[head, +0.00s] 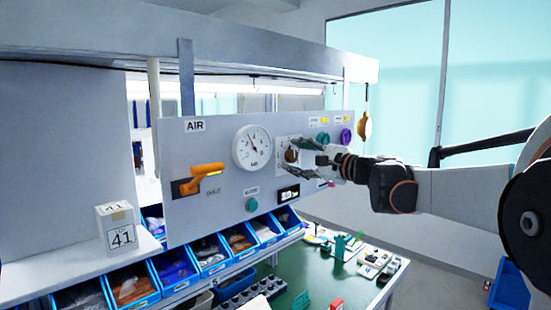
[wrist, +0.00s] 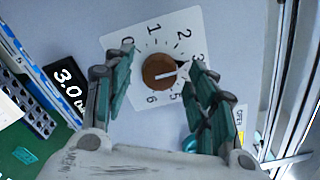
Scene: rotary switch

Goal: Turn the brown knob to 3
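The brown knob (wrist: 157,70) is round and sits on a white dial plate (wrist: 140,30). Its white pointer line points right, toward my right finger, between the 3 and the 5; the 4 is hidden behind that finger. My gripper (wrist: 161,62) is open, one teal finger on each side of the knob. The left finger is clearly apart from it; the right finger is closer, with a small gap. In the head view the knob (head: 292,155) shows between my gripper's (head: 300,158) fingers at the panel, partly covered by them.
The grey panel also carries a round gauge (head: 253,147), an orange handle (head: 202,179), a green button (head: 252,204), teal (head: 323,138) and purple (head: 346,137) knobs and a display (wrist: 66,87) reading 3.0. Blue bins (head: 172,270) and a green bench (head: 330,285) lie below.

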